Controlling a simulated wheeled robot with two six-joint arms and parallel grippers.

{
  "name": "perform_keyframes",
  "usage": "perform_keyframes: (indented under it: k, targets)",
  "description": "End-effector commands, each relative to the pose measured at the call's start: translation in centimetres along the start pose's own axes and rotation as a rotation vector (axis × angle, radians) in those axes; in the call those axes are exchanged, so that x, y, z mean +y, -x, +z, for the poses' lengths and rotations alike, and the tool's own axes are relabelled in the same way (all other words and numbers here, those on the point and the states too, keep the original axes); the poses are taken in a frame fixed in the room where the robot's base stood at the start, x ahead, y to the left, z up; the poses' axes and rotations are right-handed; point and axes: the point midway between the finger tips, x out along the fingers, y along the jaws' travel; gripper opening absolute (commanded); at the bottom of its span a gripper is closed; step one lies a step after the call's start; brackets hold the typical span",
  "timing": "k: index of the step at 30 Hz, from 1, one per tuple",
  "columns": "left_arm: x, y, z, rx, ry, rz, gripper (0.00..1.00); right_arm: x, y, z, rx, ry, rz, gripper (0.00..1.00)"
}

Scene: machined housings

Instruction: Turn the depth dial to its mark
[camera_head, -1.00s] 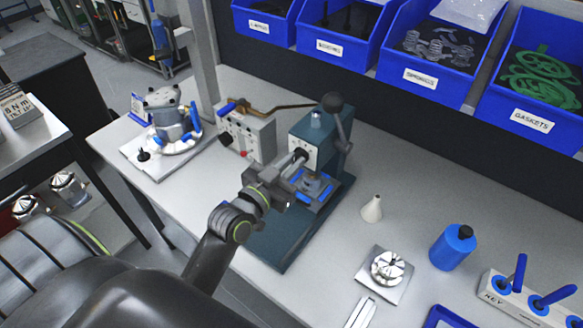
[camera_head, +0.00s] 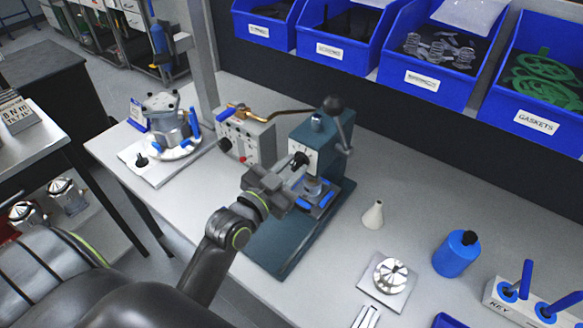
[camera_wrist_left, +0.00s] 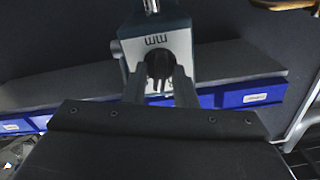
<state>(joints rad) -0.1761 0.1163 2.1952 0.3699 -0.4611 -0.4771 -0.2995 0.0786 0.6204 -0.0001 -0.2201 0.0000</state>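The depth dial (camera_head: 300,159) is a round black knob on the white front plate of a teal press (camera_head: 317,143). The left wrist view shows the dial (camera_wrist_left: 159,67) face-on, below the letters "MM" on the plate. I cannot make out the dial's mark or its pointer. My left gripper (camera_head: 295,176) is in front of the press, its fingers pointing at the plate. In the left wrist view its fingers (camera_wrist_left: 160,84) are apart, one on each side of the dial, with gaps showing. The gripper looks empty and just short of the dial. My right gripper is out of view.
The press has a black-knobbed lever (camera_head: 337,115) at its right. A grey control box (camera_head: 246,139) stands close at its left. A white cone (camera_head: 373,214), a blue bottle (camera_head: 455,252) and a finned metal part (camera_head: 390,274) stand to the right. Labelled blue bins line the back.

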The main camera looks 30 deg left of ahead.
Motion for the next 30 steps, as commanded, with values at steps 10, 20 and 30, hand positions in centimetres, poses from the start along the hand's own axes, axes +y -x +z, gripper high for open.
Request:
perform_keyframes:
  k: [10, 20, 30]
  targets:
    - [0.0, 0.1, 0.0, 0.0, 0.001, 0.0, 0.34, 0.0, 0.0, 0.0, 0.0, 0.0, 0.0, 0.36]
    - [0.1, 4.2, 0.4, -0.003, -0.001, 0.0, 0.34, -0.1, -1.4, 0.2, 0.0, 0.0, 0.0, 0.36]
    - [0.1, 10.7, 0.3, -0.003, -0.002, 0.0, 0.34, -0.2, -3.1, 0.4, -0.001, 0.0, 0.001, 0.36]
